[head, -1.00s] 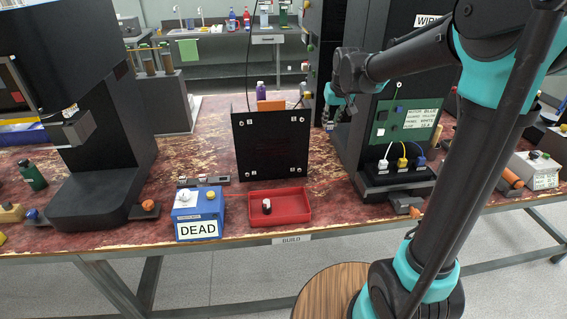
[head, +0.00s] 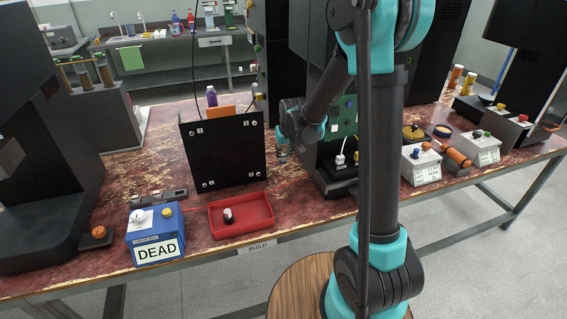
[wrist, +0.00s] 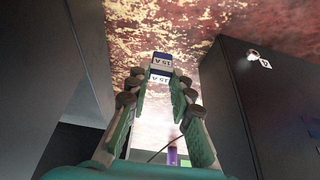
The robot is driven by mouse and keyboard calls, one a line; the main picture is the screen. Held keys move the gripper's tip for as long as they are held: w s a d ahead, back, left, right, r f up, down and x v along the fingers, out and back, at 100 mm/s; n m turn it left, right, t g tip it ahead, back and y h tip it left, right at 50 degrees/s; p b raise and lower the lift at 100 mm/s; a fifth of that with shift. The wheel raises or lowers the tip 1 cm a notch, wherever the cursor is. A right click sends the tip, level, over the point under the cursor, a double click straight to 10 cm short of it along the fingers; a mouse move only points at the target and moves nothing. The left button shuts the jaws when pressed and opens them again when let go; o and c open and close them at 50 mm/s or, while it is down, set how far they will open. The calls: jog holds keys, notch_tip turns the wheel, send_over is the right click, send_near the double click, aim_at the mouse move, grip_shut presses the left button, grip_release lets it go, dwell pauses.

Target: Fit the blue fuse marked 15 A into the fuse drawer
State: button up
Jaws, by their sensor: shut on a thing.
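My gripper (wrist: 159,84) is shut on a blue fuse (wrist: 161,58) with white labels reading 15 A, held at the fingertips in the wrist view. In the head view my gripper (head: 282,153) is low in the gap between the black upright panel (head: 222,152) and the black machine (head: 330,180); the fuse is too small to make out there. In the wrist view the red worn tabletop lies beyond the fuse. I cannot pick out the fuse drawer in either view; my arm covers much of the black machine's front.
The panel's dark side (wrist: 262,95) stands close on the right in the wrist view, and a dark wall (wrist: 45,85) on the left. A red tray (head: 241,215) and a blue box marked DEAD (head: 156,235) stand at the table's front. A stool (head: 300,285) stands before the table.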

aim_at(284, 162)
jog(key=shift+f, duration=2.1)
jog(key=o, duration=0.8)
jog(key=shift+f, duration=0.1)
jog(key=shift+o, duration=0.2)
